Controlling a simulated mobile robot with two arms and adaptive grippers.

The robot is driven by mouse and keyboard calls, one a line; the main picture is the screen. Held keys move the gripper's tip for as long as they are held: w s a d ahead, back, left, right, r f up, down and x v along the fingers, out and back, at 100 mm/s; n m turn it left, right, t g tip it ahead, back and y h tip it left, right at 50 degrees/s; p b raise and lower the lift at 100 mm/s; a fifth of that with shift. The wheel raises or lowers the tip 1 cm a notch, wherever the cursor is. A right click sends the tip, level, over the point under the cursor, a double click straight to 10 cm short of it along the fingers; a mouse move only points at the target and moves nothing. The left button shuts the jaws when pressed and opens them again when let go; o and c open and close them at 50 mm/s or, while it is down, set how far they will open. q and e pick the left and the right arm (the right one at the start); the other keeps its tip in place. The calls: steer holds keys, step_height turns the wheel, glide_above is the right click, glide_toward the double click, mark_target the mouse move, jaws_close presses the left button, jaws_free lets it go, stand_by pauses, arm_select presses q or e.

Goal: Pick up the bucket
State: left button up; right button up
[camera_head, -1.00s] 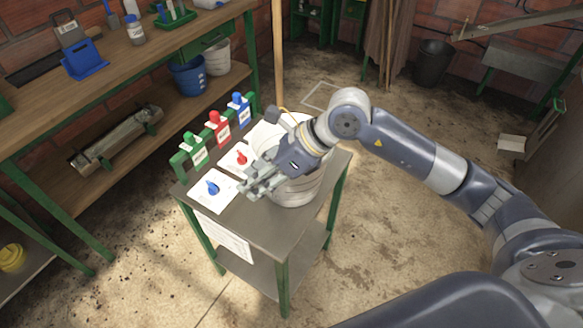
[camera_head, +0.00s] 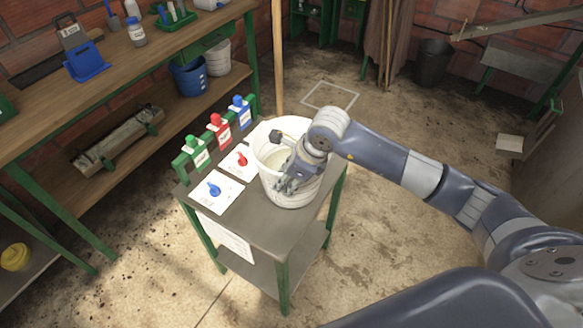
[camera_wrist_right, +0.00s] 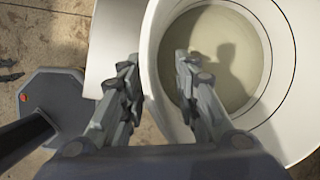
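The white bucket (camera_head: 292,200) stands upright on the right part of a small grey-topped table (camera_head: 250,215). Some pale content or a pale bottom shows inside it in the right wrist view (camera_wrist_right: 225,50). My right gripper (camera_head: 287,178) is at the bucket's rim. In the right wrist view my right gripper (camera_wrist_right: 157,68) is open. One finger is outside the bucket and the other is over its inside, with the rim between them. I cannot tell whether the fingers touch the wall. My left gripper is not in view.
Blue (camera_head: 214,190) and red (camera_head: 242,159) knobs on white cards lie left of the bucket. Green, red and blue tagged holders (camera_head: 218,124) line the table's back edge. A wooden post (camera_head: 278,60) stands behind. The floor to the right is largely clear.

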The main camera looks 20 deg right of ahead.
mark_target(275, 193)
steer(key=shift+p+x, duration=0.4)
steer(key=shift+x, duration=1.55)
steer(key=shift+a, duration=0.2)
jaws_close()
